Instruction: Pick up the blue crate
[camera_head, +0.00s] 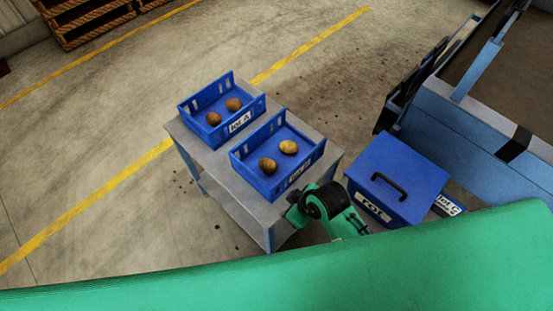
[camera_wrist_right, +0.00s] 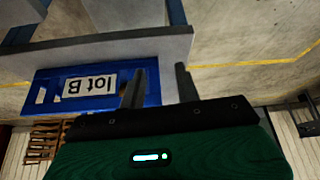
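Two open blue crates stand on a grey table (camera_head: 256,213). The crate labelled lot A (camera_head: 187,110) is farther away, and the crate labelled lot B (camera_head: 238,165) is nearer. Each holds two brown potatoes. My right gripper (camera_head: 296,203) is low at the near right corner of the table, close to the lot B crate; its fingers are hard to make out there. In the right wrist view the picture is upside down. My left gripper is not visible.
A blue lidded box (camera_head: 400,165) with a black handle and a "rot" label stands right of the table. A lot C label (camera_head: 448,204) shows beside it. A large blue machine (camera_head: 460,125) is at the right. Wooden pallets (camera_head: 95,18) lie far left.

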